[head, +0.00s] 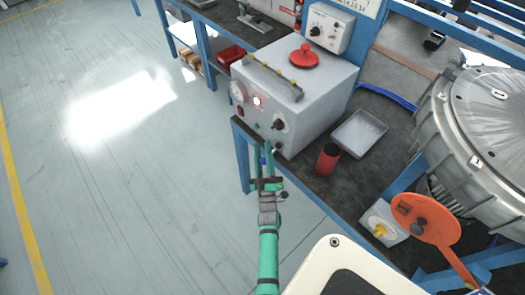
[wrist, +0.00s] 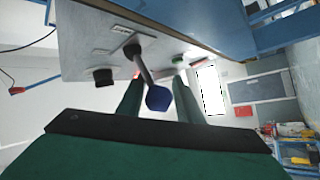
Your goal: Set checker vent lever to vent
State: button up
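The checker (head: 310,95) is a grey box on the bench, with a gauge (head: 237,90), a lit lamp and a black knob (head: 278,124) on its front. The wrist view shows a lever (wrist: 144,70) with a grey metal shaft and a blue end knob (wrist: 158,98), slanting out from the panel beside a small label. My gripper (head: 267,152) is at the checker's lower front. In the wrist view its green fingers (wrist: 158,78) are apart, with the blue knob between them and gaps visible on both sides. The label's text is unreadable.
A red cup (head: 327,159) and a grey tray (head: 359,132) stand right of the checker. A large round metal housing (head: 480,125) and an orange disc-shaped part (head: 425,218) are further right. The floor (head: 120,180) to the left is clear.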

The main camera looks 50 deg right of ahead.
jog(key=shift+a, duration=0.1)
jog(key=v, duration=1)
jog(key=shift+s+a+f, duration=0.2)
jog(key=shift+s, duration=0.05)
jog(key=a+m+y, duration=0.2)
jog(key=a+y, duration=0.4)
jog(key=a, duration=1.7)
jog(key=s+a+r+y, duration=0.5)
jog(key=s+a, duration=0.2)
jog(key=s+a+r+n+g+y, duration=0.1)
jog(key=s+a+r+y, duration=0.5)
jog(key=s+a, duration=0.1)
jog(key=shift+s+a+g, duration=0.25)
jog(key=shift+s+g, duration=0.05)
jog(key=shift+s, duration=0.5)
jog(key=shift+a+n, duration=0.15)
jog(key=shift+n, duration=0.15)
